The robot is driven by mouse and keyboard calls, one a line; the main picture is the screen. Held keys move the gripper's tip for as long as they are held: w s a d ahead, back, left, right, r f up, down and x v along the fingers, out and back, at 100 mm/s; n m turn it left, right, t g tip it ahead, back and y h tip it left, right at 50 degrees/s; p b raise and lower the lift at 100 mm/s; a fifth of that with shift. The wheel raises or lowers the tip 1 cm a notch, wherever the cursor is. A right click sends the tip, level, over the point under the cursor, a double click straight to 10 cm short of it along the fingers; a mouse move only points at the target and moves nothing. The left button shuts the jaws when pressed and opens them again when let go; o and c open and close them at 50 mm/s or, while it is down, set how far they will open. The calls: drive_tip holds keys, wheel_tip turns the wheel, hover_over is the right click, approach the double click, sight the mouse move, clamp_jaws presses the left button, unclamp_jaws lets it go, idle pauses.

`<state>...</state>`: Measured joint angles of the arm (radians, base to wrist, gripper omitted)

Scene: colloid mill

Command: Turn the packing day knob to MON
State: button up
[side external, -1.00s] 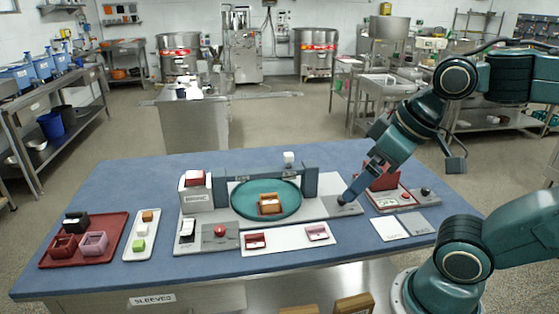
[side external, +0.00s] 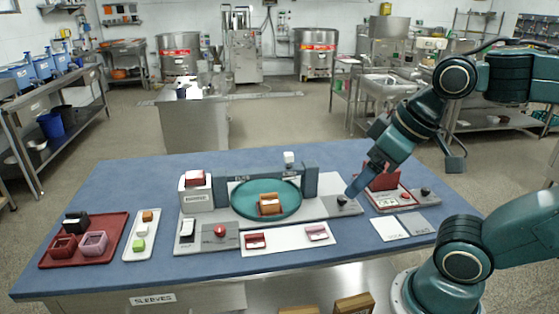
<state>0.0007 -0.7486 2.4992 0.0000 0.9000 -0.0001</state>
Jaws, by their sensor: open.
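A small dark knob (side external: 342,200) sits on the grey plate at the right of the turntable. A second dark knob (side external: 425,191) sits on the panel further right. The day labels are too small to read, so I cannot tell which knob is the packing day knob or where either points. My gripper (side external: 352,191) points down and left, just above and to the right of the first knob, and looks slightly apart from it. Its fingers are too small to make out clearly, and nothing shows held in it.
A teal turntable (side external: 240,201) holds a brown frame (side external: 269,205) between two blue-grey posts. A red stand (side external: 383,182) is close to the right of my gripper. A red tray (side external: 110,253) and white tray (side external: 131,251) lie at left. The table's back left is clear.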

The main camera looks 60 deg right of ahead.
drive_tip(key=shift+w+d, duration=0.1)
drive_tip(key=shift+w, duration=0.05)
drive_tip(key=c, duration=0.3)
drive_tip(key=shift+w+d+r, duration=0.1)
drive_tip(key=shift+w, duration=0.1)
drive_tip(key=shift+c, duration=0.8)
drive_tip(key=m+g, duration=0.6)
drive_tip(key=m, duration=0.1)
hover_over(342, 198)
wheel_tip(342, 198, down, 15)
drive_tip(key=shift+f, duration=0.2)
drive_tip(key=shift+f, duration=6.85)
